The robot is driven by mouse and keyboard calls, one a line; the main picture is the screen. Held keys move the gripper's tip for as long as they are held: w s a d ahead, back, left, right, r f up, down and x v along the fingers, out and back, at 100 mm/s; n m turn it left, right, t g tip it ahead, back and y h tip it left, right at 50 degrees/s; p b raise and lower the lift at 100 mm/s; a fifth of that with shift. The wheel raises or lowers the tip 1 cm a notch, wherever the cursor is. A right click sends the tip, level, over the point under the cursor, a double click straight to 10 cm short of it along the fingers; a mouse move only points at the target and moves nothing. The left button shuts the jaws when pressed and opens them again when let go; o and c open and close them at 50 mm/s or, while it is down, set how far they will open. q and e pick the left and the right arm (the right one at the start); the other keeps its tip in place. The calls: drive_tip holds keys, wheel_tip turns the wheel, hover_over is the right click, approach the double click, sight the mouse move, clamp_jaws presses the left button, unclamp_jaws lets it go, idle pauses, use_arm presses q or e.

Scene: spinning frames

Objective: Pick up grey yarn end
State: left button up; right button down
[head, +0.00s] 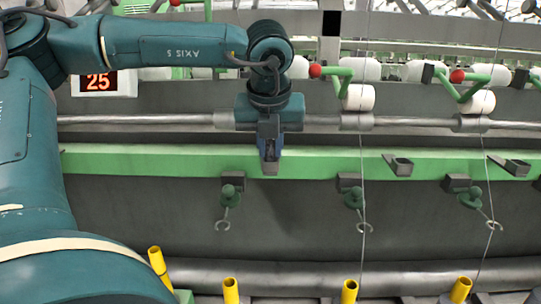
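My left gripper (269,158) points down from the arm in front of the green rail (330,164), left of the middle of the head view. Its fingers look close together, but I cannot tell if they are open or shut, or if they hold anything. A thin grey yarn (362,170) runs down the frame right of the gripper, past a hook. Another thin yarn (488,180) runs down farther right. No loose grey yarn end can be made out. No yarn is visible at the hook (223,225) below and left of the gripper. My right gripper is not in view.
A steel roller bar (410,123) with white rollers (358,98) and red-knobbed green levers (316,71) crosses behind. Yellow tubes (231,290) stand along the bottom. Green guides with hooks (354,200) hang below the rail. A display reading 25 (98,82) is at upper left.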

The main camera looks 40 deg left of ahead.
sight(269, 146)
use_arm(q)
drive_tip(key=shift+c, duration=0.9)
wheel_tip(269, 146, up, 10)
drive_tip(key=shift+b, duration=0.45)
drive_tip(key=shift+s, duration=0.1)
